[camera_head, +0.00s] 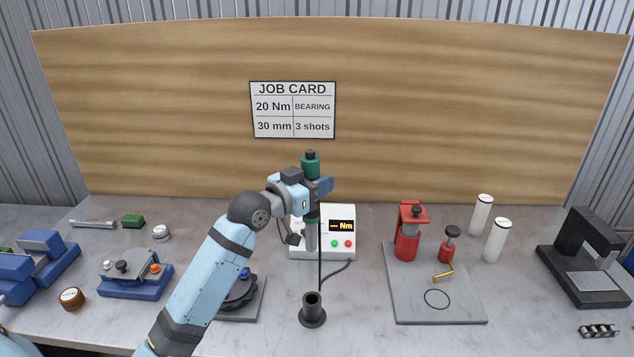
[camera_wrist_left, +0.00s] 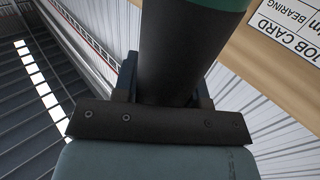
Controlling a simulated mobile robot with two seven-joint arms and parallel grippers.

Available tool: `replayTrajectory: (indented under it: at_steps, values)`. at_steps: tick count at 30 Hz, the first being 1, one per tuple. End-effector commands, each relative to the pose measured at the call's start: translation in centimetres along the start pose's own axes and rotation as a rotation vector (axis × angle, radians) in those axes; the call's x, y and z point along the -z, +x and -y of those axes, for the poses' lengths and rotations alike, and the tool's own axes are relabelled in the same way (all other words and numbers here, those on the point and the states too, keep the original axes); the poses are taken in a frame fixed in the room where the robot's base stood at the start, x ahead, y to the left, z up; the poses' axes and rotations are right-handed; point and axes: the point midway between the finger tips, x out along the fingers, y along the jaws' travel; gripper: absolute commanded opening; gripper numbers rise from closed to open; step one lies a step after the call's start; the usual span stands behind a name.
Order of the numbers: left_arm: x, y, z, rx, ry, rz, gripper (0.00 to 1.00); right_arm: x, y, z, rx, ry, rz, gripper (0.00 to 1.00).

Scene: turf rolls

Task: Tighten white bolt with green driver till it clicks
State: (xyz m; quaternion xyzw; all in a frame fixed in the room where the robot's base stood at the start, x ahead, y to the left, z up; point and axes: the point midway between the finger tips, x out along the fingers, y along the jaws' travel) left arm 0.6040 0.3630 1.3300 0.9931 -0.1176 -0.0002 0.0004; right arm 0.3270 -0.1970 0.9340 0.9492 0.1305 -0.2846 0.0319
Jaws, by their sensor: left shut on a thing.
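The green driver (camera_head: 310,168) stands upright in my left gripper (camera_head: 314,188), with a green upper body, a dark middle and a grey lower end. The jaws are shut on its dark barrel, which fills the middle of the left wrist view (camera_wrist_left: 185,60). The driver hangs above and behind a black cup-shaped holder (camera_head: 312,311), apart from it. A dark round fixture (camera_head: 240,292) with a blue-headed bolt (camera_head: 245,273) is partly hidden behind my left forearm. I cannot make out a white bolt; it may be behind the arm. My right gripper is not in view.
A white controller (camera_head: 344,246) with a "-- Nm" display stands behind the driver. A blue fixture (camera_head: 135,288) with knobs is on the left. A grey plate (camera_head: 460,308) with a red press (camera_head: 407,245) and white cylinders (camera_head: 498,240) are on the right. The bench front centre-right is clear.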

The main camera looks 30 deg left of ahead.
Motion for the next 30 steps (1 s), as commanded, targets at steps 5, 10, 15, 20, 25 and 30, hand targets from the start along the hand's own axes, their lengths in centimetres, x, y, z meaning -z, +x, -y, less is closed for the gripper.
replayTrajectory:
  at_steps: [5, 10, 15, 20, 25, 30]
  values:
    - [1.3, 0.0, 0.0, 0.0, 0.003, -0.003, 0.1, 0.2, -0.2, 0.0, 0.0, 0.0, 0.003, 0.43]
    - [2.2, 0.0, 0.0, 0.0, 0.003, -0.004, 0.1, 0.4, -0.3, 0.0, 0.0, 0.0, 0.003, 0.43]
    - [3.2, 0.0, 0.0, 0.0, 0.003, -0.004, 0.1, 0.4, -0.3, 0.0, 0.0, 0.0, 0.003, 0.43]
    - [3.9, 0.0, 0.0, 0.0, 0.001, -0.003, 0.1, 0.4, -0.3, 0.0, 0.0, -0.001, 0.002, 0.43]
    - [4.1, 0.0, 0.0, 0.0, 0.001, -0.002, 0.1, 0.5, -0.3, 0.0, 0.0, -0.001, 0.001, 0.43]
    - [4.1, 0.0, 0.0, 0.0, 0.001, -0.002, 0.1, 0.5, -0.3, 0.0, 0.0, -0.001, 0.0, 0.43]
